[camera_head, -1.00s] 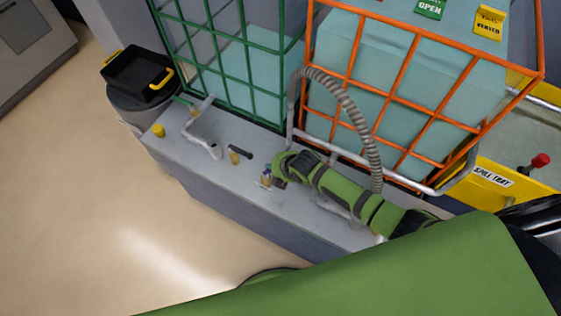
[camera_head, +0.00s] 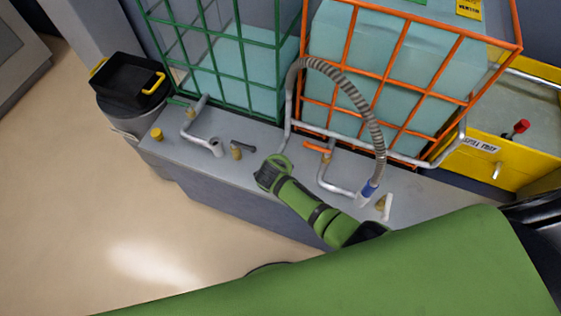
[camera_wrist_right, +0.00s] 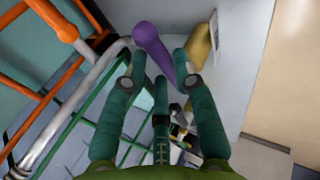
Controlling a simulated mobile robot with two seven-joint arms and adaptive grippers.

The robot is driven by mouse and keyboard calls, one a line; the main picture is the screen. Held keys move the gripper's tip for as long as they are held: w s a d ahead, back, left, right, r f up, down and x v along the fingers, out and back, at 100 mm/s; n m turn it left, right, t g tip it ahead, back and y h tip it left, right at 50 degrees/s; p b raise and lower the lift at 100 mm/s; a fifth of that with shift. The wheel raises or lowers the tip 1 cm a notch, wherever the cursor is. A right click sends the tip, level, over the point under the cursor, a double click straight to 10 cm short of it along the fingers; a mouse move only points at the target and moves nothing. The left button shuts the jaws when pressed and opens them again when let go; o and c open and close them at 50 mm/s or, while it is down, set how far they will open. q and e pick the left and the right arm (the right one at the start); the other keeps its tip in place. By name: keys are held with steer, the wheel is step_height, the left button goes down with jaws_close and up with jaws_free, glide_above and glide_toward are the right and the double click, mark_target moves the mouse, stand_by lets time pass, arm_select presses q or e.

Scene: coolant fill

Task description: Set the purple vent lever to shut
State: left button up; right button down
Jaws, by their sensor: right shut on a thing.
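The purple vent lever (camera_wrist_right: 150,42) shows in the right wrist view as a thick, tapered purple handle, its narrow end running between my fingers. A yellow valve body (camera_wrist_right: 199,48) is right beside it. My right gripper (camera_wrist_right: 160,60) has its teal fingers on both sides of the lever and is shut on it. In the head view my green right arm reaches in from the lower right, with the hand (camera_head: 268,174) low over the grey bench (camera_head: 222,176). The hand hides the purple lever there. My left gripper is in neither current view.
Behind the hand stand a green cage (camera_head: 218,92) and an orange cage (camera_head: 407,25) with pale tanks. Nearby are a dark lever (camera_head: 242,144), an orange lever (camera_head: 319,148) and a ribbed hose (camera_head: 347,97) with a blue end. A yellow spill tray (camera_head: 487,150) is at right.

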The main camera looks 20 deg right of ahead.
arm_select(q)
steer(key=shift+a+f+b, duration=0.35)
steer(key=shift+a+f, duration=0.1)
steer(key=shift+a, duration=0.15)
arm_select(e)
steer(key=shift+s+a+m+g+h, duration=0.2)
steer(key=shift+m+h, duration=0.1)
steer(key=shift+m, duration=0.3)
steer(key=shift+s+a+m+g+h, duration=0.15)
steer(key=shift+m+h, duration=0.15)
steer(key=shift+m, duration=0.3)
steer(key=c, duration=1)
jaws_free()
steer(key=shift+w, duration=0.1)
arm_select(q)
steer(key=shift+s+a, duration=0.1)
steer(key=shift+s, duration=0.05)
arm_select(e)
steer(key=shift+o, duration=0.2)
steer(key=v, duration=0.7)
steer(key=shift+r, duration=0.2)
steer(key=shift+a, duration=0.15)
